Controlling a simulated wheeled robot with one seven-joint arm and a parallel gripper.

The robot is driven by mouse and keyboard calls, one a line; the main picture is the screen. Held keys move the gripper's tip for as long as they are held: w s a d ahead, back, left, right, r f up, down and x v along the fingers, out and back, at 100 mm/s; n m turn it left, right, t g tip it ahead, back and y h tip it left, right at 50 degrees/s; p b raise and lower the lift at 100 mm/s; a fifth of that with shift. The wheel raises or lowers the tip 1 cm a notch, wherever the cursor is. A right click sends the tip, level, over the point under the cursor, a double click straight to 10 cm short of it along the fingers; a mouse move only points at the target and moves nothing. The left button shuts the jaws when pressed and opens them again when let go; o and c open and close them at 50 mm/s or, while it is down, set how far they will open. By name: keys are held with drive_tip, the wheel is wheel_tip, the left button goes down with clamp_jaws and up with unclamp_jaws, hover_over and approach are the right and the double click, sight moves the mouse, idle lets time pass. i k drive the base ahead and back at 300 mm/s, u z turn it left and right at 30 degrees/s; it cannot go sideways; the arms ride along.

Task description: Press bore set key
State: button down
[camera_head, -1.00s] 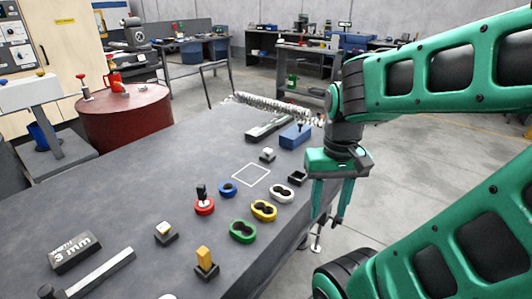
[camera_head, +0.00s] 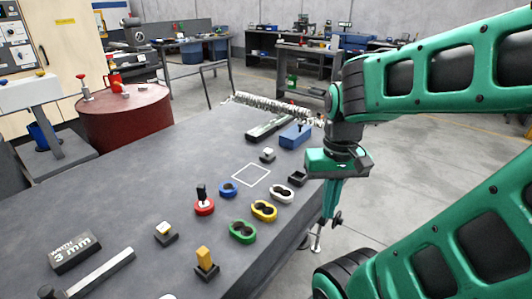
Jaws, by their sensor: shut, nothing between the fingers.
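My gripper (camera_head: 328,215) has green fingers that point down and are together, with nothing between them. It hangs beyond the right edge of the grey table (camera_head: 110,195), apart from everything on it. A similar white-topped key (camera_head: 267,154) sits farther back, near the white square outline (camera_head: 251,175). No label shows which one is the bore set key. A dark block reading "WIDTH 3 mm" (camera_head: 76,253) lies at the left.
Green (camera_head: 242,240), yellow (camera_head: 263,218) and white (camera_head: 283,195) two-hole pieces line the table's right side. A blue box (camera_head: 295,135) is at the back.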

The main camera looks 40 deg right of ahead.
sight(267, 151)
drive_tip(key=k, duration=0.5)
drive_tip(key=z, duration=0.75)
drive_tip(key=i, duration=0.8)
drive_tip(key=u, duration=0.15)
